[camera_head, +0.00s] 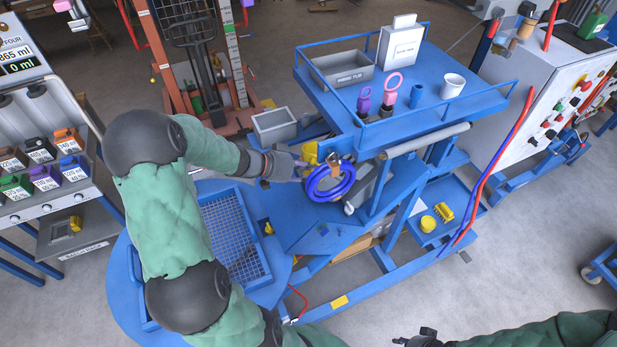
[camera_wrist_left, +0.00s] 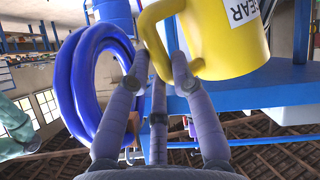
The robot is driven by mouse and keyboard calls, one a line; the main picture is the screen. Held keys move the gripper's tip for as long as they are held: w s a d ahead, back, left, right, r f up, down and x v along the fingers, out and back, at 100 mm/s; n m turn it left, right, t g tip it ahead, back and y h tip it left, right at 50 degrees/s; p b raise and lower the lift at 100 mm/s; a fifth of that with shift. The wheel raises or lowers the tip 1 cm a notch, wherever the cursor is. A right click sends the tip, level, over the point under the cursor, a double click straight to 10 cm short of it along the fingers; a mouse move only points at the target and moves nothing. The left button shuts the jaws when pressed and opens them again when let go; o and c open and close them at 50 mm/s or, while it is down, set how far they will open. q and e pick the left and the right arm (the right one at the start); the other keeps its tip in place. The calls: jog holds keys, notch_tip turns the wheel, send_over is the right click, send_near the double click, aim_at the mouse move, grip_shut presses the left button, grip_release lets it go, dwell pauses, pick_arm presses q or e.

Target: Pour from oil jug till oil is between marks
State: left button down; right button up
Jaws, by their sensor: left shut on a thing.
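A yellow jug (camera_wrist_left: 228,48) with a white label reading "GEAR" fills the upper right of the left wrist view. My left gripper (camera_wrist_left: 165,62) is shut on the jug's handle. In the head view the jug (camera_head: 310,153) shows as a small yellow patch at the tip of my left gripper (camera_head: 297,165), just beside the blue machine. I cannot tell how far it is tilted. The oil and the level marks do not show. My right gripper (camera_head: 425,338) is at the bottom edge of the head view, partly cut off; its fingers are unclear.
A coiled blue hose (camera_head: 318,188) hangs close to the jug and looms at the left in the wrist view (camera_wrist_left: 92,85). The blue tabletop (camera_head: 425,105) above carries a grey tray (camera_head: 342,69), a white container (camera_head: 400,48) and a white cup (camera_head: 452,85).

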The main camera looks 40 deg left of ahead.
pick_arm(q)
jog(key=shift+r+m+t+y+b, duration=0.3)
jog(key=shift+r+m+t+b, duration=0.8)
jog(key=shift+b, duration=2.4)
jog(key=shift+r, duration=0.25)
